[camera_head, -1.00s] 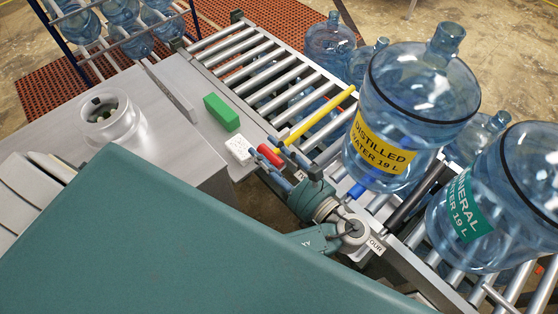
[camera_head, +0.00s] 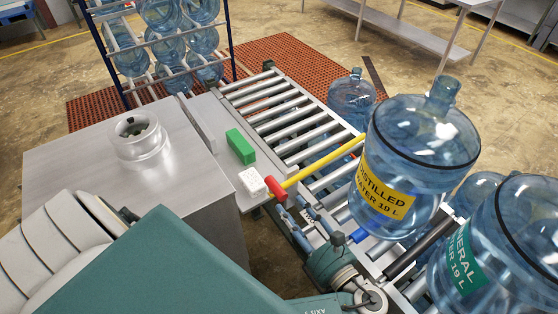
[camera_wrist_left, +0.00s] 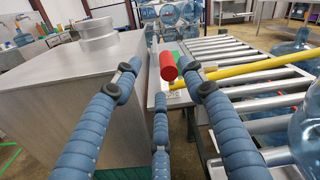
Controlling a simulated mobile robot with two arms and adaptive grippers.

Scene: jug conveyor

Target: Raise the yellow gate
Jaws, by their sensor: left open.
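The yellow gate bar (camera_head: 325,160) lies low across the conveyor rollers, with a red grip (camera_head: 277,188) at its near-left end. In the left wrist view, the red grip (camera_wrist_left: 168,67) shows between and beyond my fingers, and the yellow bar (camera_wrist_left: 245,70) runs off to the right. My left gripper (camera_head: 300,218) has its blue fingers spread, just below the red grip in the head view. In the left wrist view the open left gripper (camera_wrist_left: 160,85) is empty, with the grip ahead of it. My right gripper is not in view.
A distilled-water jug (camera_head: 415,165) and a mineral-water jug (camera_head: 500,245) stand on the rollers at right. A green block (camera_head: 240,147) and a white block (camera_head: 252,182) sit beside the gate. A steel cabinet (camera_head: 75,165) stands at left. Rollers beyond the bar are clear.

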